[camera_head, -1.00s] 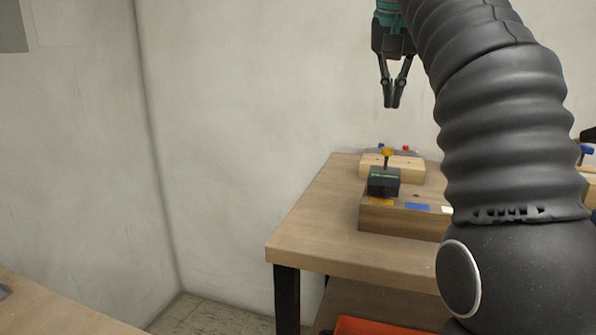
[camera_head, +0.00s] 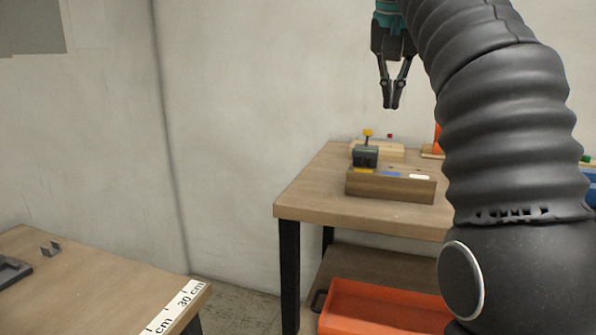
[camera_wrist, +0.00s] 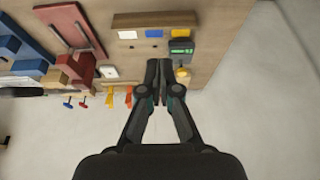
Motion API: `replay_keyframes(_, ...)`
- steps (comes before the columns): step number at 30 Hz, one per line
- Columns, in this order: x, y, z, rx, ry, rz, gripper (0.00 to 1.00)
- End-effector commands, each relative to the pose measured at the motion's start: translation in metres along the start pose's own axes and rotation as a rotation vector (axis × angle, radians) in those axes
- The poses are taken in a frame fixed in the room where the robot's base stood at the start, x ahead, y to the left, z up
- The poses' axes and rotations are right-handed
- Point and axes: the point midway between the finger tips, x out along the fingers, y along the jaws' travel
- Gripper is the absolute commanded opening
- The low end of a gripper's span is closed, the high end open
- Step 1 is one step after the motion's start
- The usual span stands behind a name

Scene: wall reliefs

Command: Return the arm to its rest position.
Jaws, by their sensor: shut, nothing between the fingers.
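My gripper (camera_head: 391,101) hangs fingers-down from my raised arm, in front of the back wall and above the far table in the head view. Its fingertips meet and hold nothing. My dark ribbed arm fills the right of the head view and hides part of the table.
Another table (camera_head: 90,290) stands at the lower left. Floor shows between the tables.

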Motion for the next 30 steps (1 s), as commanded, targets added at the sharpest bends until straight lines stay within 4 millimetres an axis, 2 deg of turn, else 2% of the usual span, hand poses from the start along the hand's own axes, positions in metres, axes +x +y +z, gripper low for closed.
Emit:
replay_keyframes(9, 0.006, 0.009, 0.010, -0.021, 0.006, -0.005, 0.00)
replay_keyframes(17, 0.018, 0.014, 0.029, -0.060, 0.014, -0.017, 0.00)
replay_keyframes(23, 0.040, 0.021, 0.062, -0.109, 0.024, -0.036, 0.00)
replay_keyframes(30, 0.084, 0.033, 0.121, -0.167, 0.041, -0.064, 0.00)
